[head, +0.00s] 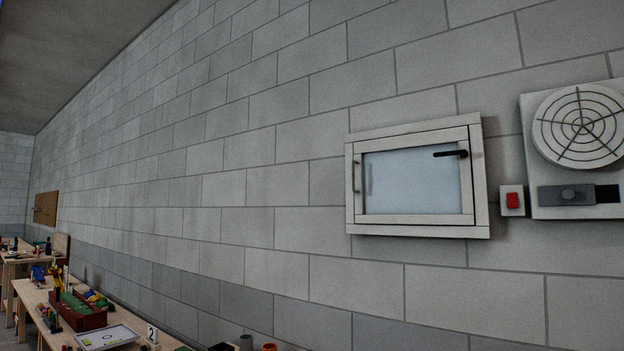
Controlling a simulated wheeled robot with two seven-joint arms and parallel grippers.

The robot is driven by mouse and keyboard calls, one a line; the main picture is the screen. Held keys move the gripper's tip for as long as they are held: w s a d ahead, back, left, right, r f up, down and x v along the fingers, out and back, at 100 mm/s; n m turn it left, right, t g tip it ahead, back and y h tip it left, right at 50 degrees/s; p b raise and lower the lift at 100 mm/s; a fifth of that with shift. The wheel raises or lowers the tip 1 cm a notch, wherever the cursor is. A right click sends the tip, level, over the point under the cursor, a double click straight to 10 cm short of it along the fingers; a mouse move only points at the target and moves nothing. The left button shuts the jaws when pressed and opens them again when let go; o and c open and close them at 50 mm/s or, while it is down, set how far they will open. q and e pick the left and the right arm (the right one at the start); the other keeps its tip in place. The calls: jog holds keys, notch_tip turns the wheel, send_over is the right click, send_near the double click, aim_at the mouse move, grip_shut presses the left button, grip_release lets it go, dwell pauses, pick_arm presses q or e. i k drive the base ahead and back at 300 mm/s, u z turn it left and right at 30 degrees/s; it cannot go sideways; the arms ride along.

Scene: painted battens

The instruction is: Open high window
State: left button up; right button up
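The high window (417,182) is on the grey block wall, right of centre in the head view. It has a pale frame and a frosted pane, and its sash looks closed in the frame. A black handle (451,153) lies roughly level at the sash's upper right. A small grey upright fitting (357,177) is at the left side of the sash. Neither of my grippers shows in the head view.
A red switch (512,201) and a round fan grille with a panel (582,125) are on the wall right of the window. A workbench (127,322) with a toolbox (80,312), a tray (105,337) and several small items stands at lower left.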

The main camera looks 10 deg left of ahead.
aim_at(396, 179)
jog(key=u, duration=0.1)
jog(key=i, duration=0.85)
jog(key=z, duration=0.3)
